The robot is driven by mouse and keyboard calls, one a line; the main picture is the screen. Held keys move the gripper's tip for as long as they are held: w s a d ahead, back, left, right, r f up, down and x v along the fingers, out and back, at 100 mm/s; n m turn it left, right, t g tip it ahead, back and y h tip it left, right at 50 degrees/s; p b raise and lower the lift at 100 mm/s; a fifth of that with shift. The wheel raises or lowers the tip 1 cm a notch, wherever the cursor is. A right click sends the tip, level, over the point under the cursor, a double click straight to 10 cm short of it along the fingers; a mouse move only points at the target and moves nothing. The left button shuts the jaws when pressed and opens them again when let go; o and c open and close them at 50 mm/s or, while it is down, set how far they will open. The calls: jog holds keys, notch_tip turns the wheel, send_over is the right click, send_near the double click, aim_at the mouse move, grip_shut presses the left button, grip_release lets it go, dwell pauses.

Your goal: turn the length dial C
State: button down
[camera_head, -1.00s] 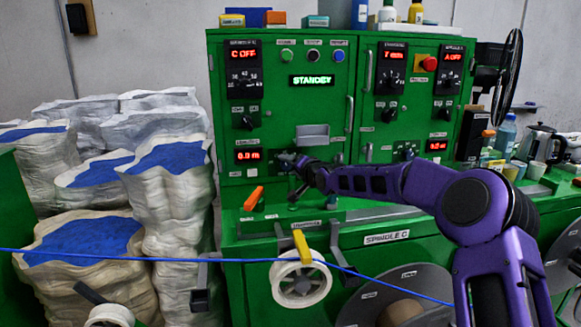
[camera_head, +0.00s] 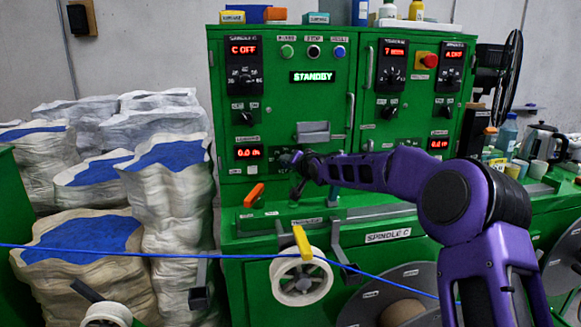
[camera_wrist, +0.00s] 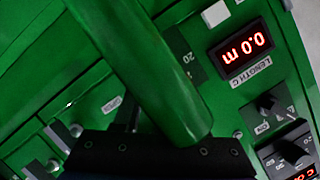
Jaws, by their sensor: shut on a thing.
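The length C display (camera_head: 248,153) is on the lower left of the green cabinet in the head view. It also shows upside down in the wrist view (camera_wrist: 243,52) and reads 0.0 m. My gripper (camera_head: 291,163) is right of this display, against the panel, shut on length dial C. The dial itself is hidden by my gripper in the head view. In the wrist view a scale mark "20" shows beside a green bar (camera_wrist: 150,65), which covers the dial's place. My dark gripper body (camera_wrist: 150,155) is along the bottom there.
A small grey tray (camera_head: 313,132) juts out just above my gripper. An orange lever (camera_head: 254,195) stands below left on the ledge. A blue cable (camera_head: 200,255) runs across the front, past a white spool (camera_head: 297,290). A standby screen (camera_head: 312,76) is above.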

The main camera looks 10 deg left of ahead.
jog(key=shift+c, duration=2.3)
grip_release()
jog(key=p+v, duration=0.1)
jog(key=v, duration=1.6)
jog(key=shift+s, duration=0.2)
jog(key=shift+r, duration=0.1)
